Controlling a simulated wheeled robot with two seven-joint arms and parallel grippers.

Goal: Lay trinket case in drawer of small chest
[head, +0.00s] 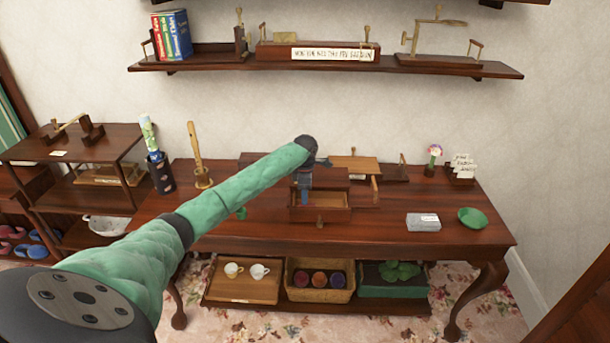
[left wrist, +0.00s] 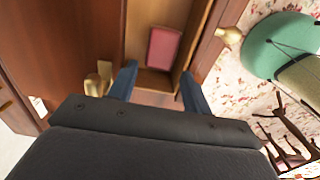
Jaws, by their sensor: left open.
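The small chest (head: 330,174) stands on the dark wooden table with its drawer (head: 322,214) pulled open toward me. A pink-red box, which looks like the trinket case (left wrist: 163,48), lies inside the open drawer in the left wrist view, near one end. In the head view it is mostly hidden behind my gripper. My left gripper (left wrist: 159,88) is open above the drawer, its blue fingers apart with nothing between them. It also shows in the head view (head: 304,192), pointing down over the drawer. My right gripper is in neither view.
A wall shelf (head: 330,66) hangs above.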

